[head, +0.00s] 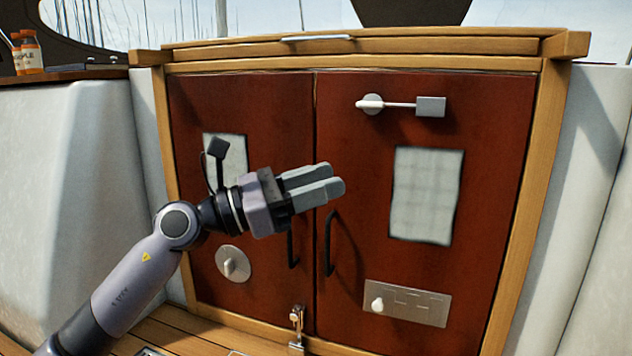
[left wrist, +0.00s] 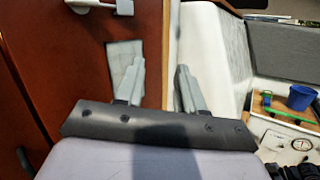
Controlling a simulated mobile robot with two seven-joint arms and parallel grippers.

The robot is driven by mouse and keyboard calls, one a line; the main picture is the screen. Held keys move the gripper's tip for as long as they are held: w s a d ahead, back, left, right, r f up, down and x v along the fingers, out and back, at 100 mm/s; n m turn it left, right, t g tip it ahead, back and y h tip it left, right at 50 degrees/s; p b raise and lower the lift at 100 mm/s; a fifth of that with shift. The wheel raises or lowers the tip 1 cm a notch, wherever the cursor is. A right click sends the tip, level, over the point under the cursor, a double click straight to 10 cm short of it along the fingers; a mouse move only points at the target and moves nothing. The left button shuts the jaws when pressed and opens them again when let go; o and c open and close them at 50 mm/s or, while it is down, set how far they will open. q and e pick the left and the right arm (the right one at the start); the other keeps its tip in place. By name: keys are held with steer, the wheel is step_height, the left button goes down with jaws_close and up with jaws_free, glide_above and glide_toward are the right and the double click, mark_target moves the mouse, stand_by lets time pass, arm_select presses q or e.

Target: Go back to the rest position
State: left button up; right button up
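My left gripper (head: 332,179) is in front of the red-brown double doors, near the seam between them and above the black door handles. In the left wrist view its two grey fingers (left wrist: 160,67) stand apart with nothing between them, so it is open and empty. The left door (head: 275,120) and the right door (head: 340,130) both look shut. My left forearm hides part of the left door. My right gripper does not show in either view.
The right door carries a latch bar (head: 402,104), a grey panel (head: 425,195) and a switch plate (head: 407,302). An orange jar (head: 30,52) stands on the left ledge. White walls flank the doors. The left wrist view shows a blue cup (left wrist: 301,97) at the right.

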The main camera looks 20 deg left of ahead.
arm_select(q)
steer(key=s+a+f+n+t+y+p, duration=0.25)
steer(key=f+n+t+y, duration=0.2)
steer(key=f+n, duration=0.85)
steer(key=s+a+f+n+t+y+p, duration=0.1)
steer(key=f+n+t+y+p, duration=0.3)
steer(key=f+n, duration=0.95)
steer(key=s+f+n+g+y+p, duration=0.1)
steer(key=s+f+n+g+y, duration=0.5)
steer(key=s+f+n+g, duration=0.4)
steer(key=s+f+n, duration=0.6)
steer(key=s+n, duration=0.4)
steer(key=shift+f+p, duration=0.15)
steer(key=shift+p, duration=0.25)
